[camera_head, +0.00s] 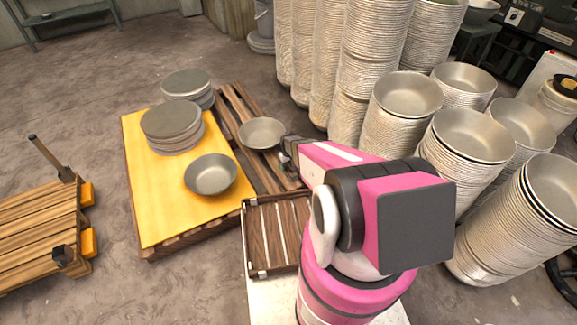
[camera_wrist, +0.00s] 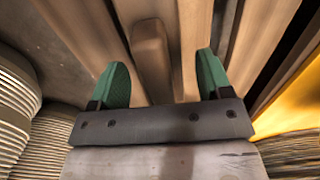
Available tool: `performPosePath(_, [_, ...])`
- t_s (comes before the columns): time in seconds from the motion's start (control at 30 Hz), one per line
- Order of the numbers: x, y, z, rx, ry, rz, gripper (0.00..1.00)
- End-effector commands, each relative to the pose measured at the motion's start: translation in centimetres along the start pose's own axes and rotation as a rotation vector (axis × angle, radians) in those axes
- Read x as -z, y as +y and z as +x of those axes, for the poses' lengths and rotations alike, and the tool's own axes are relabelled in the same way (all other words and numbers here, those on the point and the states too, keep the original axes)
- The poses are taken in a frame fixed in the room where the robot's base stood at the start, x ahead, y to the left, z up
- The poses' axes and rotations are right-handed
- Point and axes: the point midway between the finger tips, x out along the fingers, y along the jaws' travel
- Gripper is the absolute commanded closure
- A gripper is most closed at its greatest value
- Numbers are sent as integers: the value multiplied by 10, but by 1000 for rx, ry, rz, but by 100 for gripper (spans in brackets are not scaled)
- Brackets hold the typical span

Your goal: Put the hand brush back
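My gripper (camera_head: 288,158) reaches out over the slatted wooden pallet (camera_head: 235,98), just right of a metal bowl (camera_head: 262,133). In the wrist view its two green fingers (camera_wrist: 160,82) are wide apart. A brown wooden piece with a blunt end (camera_wrist: 150,45) shows between and beyond them, with gaps on both sides. It may be the hand brush's handle or a part of the pallet; I cannot tell which. No bristles show, and I cannot make out the hand brush in the head view, where my arm hides part of the pallet.
A dark slatted wooden tray (camera_head: 249,240) is left of my arm's base. A yellow-topped pallet (camera_head: 150,215) bears stacked bowls (camera_head: 172,122) and a single bowl (camera_head: 211,175). Tall bowl stacks (camera_head: 372,55) crowd the right. Another pallet (camera_head: 40,225) stands left, with clear floor between.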

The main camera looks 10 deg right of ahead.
Motion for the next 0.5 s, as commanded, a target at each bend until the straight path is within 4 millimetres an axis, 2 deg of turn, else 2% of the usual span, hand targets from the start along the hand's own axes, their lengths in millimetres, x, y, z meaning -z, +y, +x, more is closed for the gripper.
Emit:
performPosePath(0.17, [-1, 0, -13, 0, 1, 0, 28])
performPosePath(0.5, [-2, 0, -78, -1, 2, 0, 28])
